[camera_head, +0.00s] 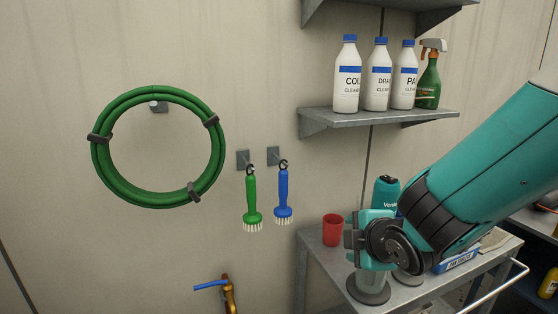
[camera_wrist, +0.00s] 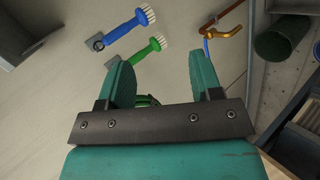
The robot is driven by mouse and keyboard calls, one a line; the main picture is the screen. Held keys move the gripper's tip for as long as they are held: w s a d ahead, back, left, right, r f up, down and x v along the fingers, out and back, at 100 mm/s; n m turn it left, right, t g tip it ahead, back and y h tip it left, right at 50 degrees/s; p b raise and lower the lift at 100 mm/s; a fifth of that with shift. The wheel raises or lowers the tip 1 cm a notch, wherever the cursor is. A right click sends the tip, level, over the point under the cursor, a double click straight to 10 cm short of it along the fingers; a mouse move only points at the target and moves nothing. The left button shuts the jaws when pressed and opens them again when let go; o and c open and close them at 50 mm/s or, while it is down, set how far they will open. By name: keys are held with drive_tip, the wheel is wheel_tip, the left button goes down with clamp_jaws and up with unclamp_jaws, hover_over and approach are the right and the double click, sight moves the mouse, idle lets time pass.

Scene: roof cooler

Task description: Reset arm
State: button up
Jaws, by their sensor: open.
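My gripper (camera_wrist: 162,78) is open in the wrist view, its two teal fingers apart with only wall between their tips. In the head view my arm reaches in from the right and its wrist is above the grey cart (camera_head: 318,262); the fingertips cannot be made out there. A green brush (camera_head: 252,203) and a blue brush (camera_head: 283,195) hang from wall hooks left of my wrist. In the wrist view the green brush (camera_wrist: 144,52) and blue brush (camera_wrist: 125,30) appear beyond the fingers, apart from them.
A red cup (camera_head: 332,230) stands on the cart, close to my wrist. A teal-topped container (camera_head: 386,187) is partly hidden behind my arm. White bottles (camera_head: 347,78) and a green spray bottle (camera_head: 428,84) stand on a wall shelf (camera_head: 400,118). A green hose coil (camera_head: 150,200) hangs left; a brass tap (camera_head: 229,295) is below.

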drive_tip(key=s+r+m+g, duration=0.2)
drive_tip(key=s+m+g, duration=0.1)
drive_tip(key=s, duration=0.5)
drive_tip(key=s+r+m+g+y, duration=0.1)
drive_tip(key=s+m+g, duration=0.3)
drive_tip(key=s, duration=0.4)
drive_tip(key=s+r+m+g+y, duration=0.1)
drive_tip(key=s+r+m+g, duration=0.2)
drive_tip(key=s, duration=0.5)
drive_tip(key=shift+s+r+m+g, duration=0.15)
drive_tip(key=shift+r+m+g, duration=0.15)
drive_tip(key=shift+m, duration=0.6)
